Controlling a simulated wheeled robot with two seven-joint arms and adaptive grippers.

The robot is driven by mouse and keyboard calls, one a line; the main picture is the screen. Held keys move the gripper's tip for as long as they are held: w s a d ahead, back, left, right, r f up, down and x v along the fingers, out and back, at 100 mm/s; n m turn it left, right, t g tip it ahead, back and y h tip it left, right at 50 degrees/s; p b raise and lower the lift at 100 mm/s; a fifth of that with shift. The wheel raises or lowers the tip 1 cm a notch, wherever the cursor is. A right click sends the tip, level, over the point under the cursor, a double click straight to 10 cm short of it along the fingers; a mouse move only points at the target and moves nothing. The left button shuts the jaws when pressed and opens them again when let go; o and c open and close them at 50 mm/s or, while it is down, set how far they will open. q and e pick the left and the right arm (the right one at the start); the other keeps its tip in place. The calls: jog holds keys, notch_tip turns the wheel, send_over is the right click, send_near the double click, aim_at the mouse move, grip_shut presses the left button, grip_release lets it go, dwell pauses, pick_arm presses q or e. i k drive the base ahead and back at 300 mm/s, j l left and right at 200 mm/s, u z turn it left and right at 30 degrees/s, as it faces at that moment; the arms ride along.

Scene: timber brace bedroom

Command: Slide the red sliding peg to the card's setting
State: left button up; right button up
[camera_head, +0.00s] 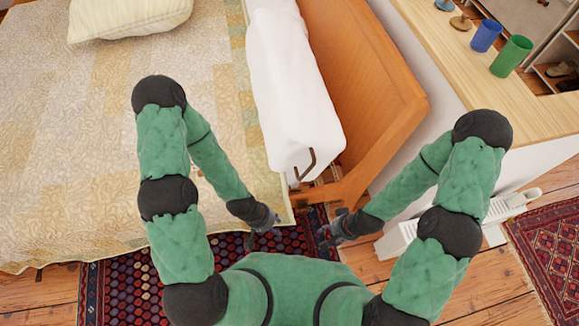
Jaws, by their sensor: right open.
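I do not see a red sliding peg or a card anywhere in the head view. My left gripper (268,226) hangs low beside the bed corner, over the dark patterned rug; it is small and dark, and I cannot tell whether it is open or shut. My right gripper (327,236) is just right of it, open, near the foot of the wooden bed panel, with a gap between the two. I see nothing held in the right one.
The bed (90,160) with a striped pillow (130,17) fills the left. A white cushion-like block (290,90) lies along the wooden panel (365,85). A wooden counter (455,55) at upper right holds a blue cup (486,36) and a green cup (511,56). A red rug (550,235) lies right.

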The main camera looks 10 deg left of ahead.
aim_at(337, 162)
jog(key=j+u, duration=0.1)
jog(key=u, duration=0.7)
jog(key=j+u, duration=0.1)
jog(key=u, duration=0.25)
jog(key=z, duration=1.65)
jog(key=i+l+z, duration=0.5)
jog(key=i, duration=0.25)
jog(key=l, duration=0.1)
